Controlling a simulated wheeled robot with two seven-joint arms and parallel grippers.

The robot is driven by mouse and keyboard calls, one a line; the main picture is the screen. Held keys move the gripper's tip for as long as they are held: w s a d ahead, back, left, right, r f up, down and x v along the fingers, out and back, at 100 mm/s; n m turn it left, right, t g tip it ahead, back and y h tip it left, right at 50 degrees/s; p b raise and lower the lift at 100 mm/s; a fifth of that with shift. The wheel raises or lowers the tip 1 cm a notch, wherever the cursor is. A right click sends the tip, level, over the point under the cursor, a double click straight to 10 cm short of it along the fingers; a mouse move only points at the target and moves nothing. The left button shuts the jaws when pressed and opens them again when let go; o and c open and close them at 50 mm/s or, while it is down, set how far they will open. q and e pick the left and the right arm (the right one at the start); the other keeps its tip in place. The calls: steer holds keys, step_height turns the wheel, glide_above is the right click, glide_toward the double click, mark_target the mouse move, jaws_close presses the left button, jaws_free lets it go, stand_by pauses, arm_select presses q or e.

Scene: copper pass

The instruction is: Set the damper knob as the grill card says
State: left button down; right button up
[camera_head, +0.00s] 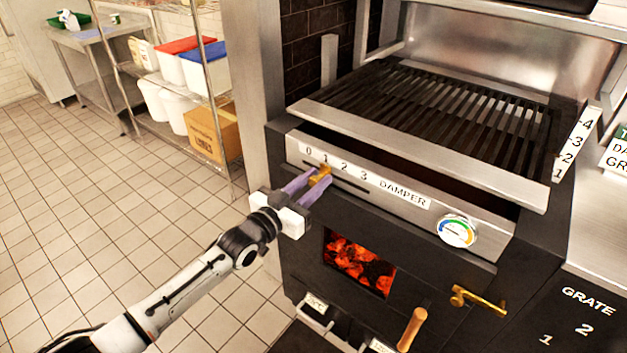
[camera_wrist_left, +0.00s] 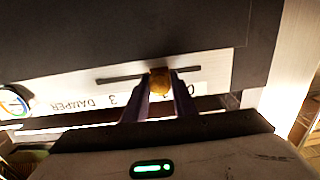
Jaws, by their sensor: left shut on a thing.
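The damper knob (camera_head: 321,173), a small brass piece, sits in a slot on the grill's front panel (camera_head: 300,148), under a strip of numbers 0 to 3 marked DAMPER. It stands about below the 1. My left gripper (camera_head: 316,182) is shut on it with its purple fingers. In the left wrist view, the knob (camera_wrist_left: 159,80) is between the fingers, and the strip appears upside down with 0 and 3 showing. The grill card (camera_head: 617,152) is at the right edge, cut off; only its green top and the starts of words show. My right gripper is out of view.
A round gauge (camera_head: 457,230) is right of the damper strip. Below are glowing coals behind a window (camera_head: 358,265), a brass latch (camera_head: 478,300) and a wooden handle (camera_head: 412,328). A panel marked GRATE (camera_head: 588,296) is lower right. A shelf rack with bins stands left; the floor between is clear.

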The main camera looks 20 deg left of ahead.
mark_target(343, 179)
arm_select(q)
steer(key=d, duration=0.1)
steer(key=s+d+p, duration=0.1)
steer(key=d, duration=0.2)
steer(key=shift+s+d+p, duration=0.3)
steer(key=shift+s, duration=0.05)
steer(key=c, duration=1.5)
jaws_free()
steer(key=shift+a, duration=0.1)
steer(key=v, duration=1)
steer(key=shift+s, duration=0.15)
